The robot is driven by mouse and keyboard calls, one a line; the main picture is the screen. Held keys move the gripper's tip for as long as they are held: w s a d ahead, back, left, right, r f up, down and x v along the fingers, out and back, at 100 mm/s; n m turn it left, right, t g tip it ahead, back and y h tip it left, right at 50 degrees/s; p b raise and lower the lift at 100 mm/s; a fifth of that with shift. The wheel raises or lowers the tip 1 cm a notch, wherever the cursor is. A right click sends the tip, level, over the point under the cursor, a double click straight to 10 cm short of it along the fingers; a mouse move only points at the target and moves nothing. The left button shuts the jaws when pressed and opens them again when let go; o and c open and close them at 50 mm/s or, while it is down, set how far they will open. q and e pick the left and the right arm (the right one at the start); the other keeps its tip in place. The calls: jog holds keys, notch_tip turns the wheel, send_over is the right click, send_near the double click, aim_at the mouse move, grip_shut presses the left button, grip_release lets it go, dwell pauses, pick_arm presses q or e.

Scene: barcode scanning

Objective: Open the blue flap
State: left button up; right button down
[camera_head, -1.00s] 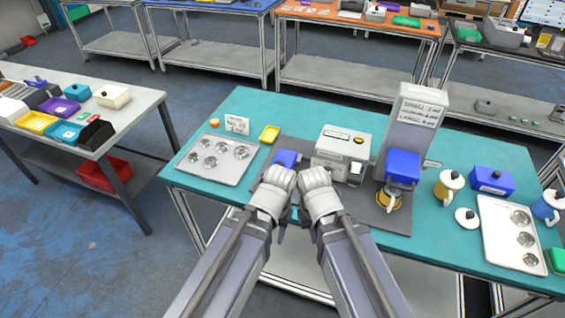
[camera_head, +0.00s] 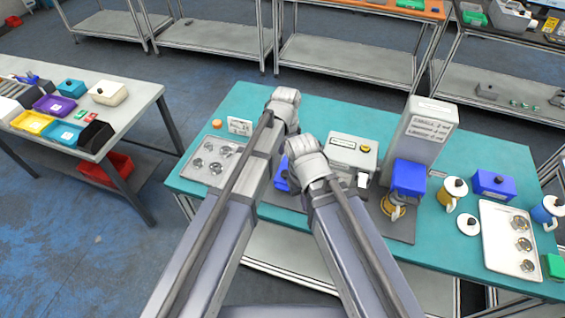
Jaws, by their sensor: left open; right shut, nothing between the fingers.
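A smaller blue part (camera_head: 281,178) lies left of the grey boxy machine (camera_head: 352,152), partly hidden by my arms. I cannot tell which blue part is the flap. My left gripper (camera_head: 285,98) is open, above the back of the teal table, left of the machine. My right gripper (camera_head: 304,147) is shut and empty, in front of the machine's left side. Both fingertips are hard to see, and neither gripper visibly touches a blue part.
A side table with coloured bins (camera_head: 54,104) stands at left.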

aim_at(286, 173)
pick_arm(q)
jog(key=shift+f+b, duration=0.6)
jog(key=shift+f, duration=0.15)
notch_tip(286, 173, down, 7)
jog(key=b, duration=0.6)
jog(key=shift+r+b, duration=0.2)
jog(key=shift+b, duration=0.1)
grip_shut()
dwell(0.5)
